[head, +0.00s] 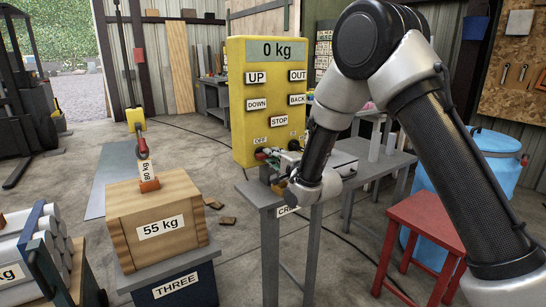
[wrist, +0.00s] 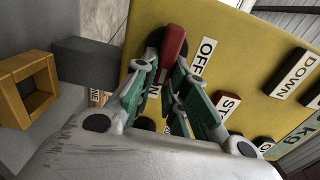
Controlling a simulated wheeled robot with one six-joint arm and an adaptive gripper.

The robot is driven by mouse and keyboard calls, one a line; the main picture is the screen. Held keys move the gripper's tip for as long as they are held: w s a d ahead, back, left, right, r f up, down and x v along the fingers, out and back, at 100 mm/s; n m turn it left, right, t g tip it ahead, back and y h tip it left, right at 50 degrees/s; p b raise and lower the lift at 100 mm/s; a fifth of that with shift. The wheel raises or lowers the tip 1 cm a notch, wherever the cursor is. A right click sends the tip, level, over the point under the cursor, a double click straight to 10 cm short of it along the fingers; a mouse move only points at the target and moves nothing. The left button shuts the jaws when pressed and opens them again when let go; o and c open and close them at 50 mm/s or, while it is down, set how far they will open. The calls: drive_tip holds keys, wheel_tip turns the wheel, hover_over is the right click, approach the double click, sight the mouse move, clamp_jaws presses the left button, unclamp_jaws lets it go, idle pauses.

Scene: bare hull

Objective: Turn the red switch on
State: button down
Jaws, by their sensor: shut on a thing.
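The red switch (head: 261,155) is a red lever low on the yellow control panel (head: 236,105), just below the OFF label (head: 261,141). In the wrist view the red lever (wrist: 173,42) stands out from a dark round mount, with the OFF label beside it and an ON label lower down. My gripper (head: 274,160) is at the panel's lower edge, its green-padded fingers shut on the lever. In the wrist view my gripper (wrist: 166,72) hides the lever's lower part.
The panel reads 0 kg and has several labelled buttons above the switch. A grey stand (head: 270,225) is under my gripper. A red stool (head: 425,225) and blue barrel (head: 490,165) are right. A wooden 55 kg crate (head: 125,225) and a hanging hook (head: 148,184) are left.

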drive_tip(key=c, duration=1.4)
unclamp_jaws()
drive_tip(key=shift+c, duration=0.2)
drive_tip(key=shift+s, duration=0.1)
drive_tip(key=v, duration=1.2)
